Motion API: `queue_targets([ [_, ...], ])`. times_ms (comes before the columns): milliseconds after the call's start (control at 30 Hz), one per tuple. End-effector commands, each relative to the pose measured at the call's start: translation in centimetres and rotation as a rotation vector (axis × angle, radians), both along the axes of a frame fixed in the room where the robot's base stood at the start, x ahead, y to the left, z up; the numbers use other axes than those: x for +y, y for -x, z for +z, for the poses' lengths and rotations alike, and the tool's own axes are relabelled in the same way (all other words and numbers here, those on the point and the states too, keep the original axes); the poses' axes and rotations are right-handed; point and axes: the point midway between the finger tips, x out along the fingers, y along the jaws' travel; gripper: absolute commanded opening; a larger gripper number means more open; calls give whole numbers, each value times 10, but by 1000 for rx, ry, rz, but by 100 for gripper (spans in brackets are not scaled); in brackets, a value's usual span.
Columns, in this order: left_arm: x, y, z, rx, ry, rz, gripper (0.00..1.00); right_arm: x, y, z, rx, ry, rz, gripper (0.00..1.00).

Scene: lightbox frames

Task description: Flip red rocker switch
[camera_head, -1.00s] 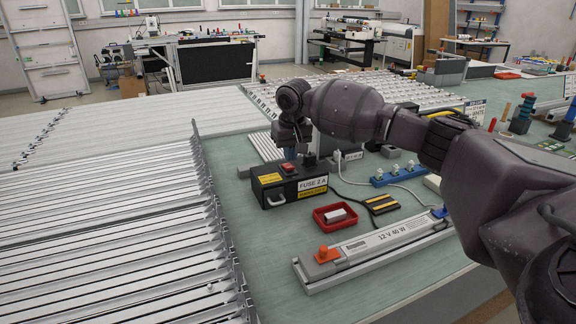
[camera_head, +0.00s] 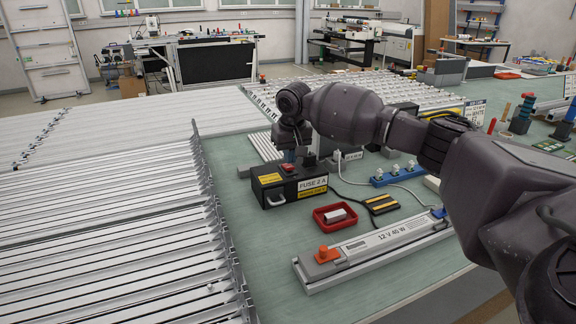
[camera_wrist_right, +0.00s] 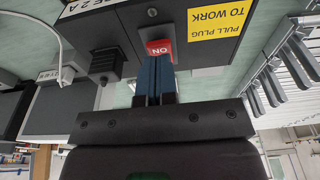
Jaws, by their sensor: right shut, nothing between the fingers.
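The red rocker switch (camera_head: 288,166) is on top of the black fuse box (camera_head: 277,196), which stands on the green bench top. In the right wrist view the red switch (camera_wrist_right: 159,47) shows the letters ON, upside down, on the black box (camera_wrist_right: 129,39). My right gripper (camera_wrist_right: 156,65) is shut and empty, its blue fingers side by side. Its tips reach the near edge of the switch in that view; I cannot tell whether they press on it. In the head view the fingers are close behind the switch. My left gripper is not in view.
A red tray (camera_head: 321,220) with a white part and a long 12 V 40 W unit (camera_head: 376,245) lie in front of the box. Aluminium profiles (camera_head: 110,230) fill the left. A blue socket strip (camera_head: 398,176) lies to the right.

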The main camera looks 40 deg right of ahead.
Motion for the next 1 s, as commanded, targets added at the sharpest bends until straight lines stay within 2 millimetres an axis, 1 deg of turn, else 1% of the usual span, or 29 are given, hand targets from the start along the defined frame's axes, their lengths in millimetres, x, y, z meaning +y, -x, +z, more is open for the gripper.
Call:
queue_targets([
  [567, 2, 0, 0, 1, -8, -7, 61, 0, 0, -7, 0, 0, 0, 0],
  [1000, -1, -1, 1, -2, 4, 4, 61, 0, 0, -13, 0, 0, 0, 0],
])
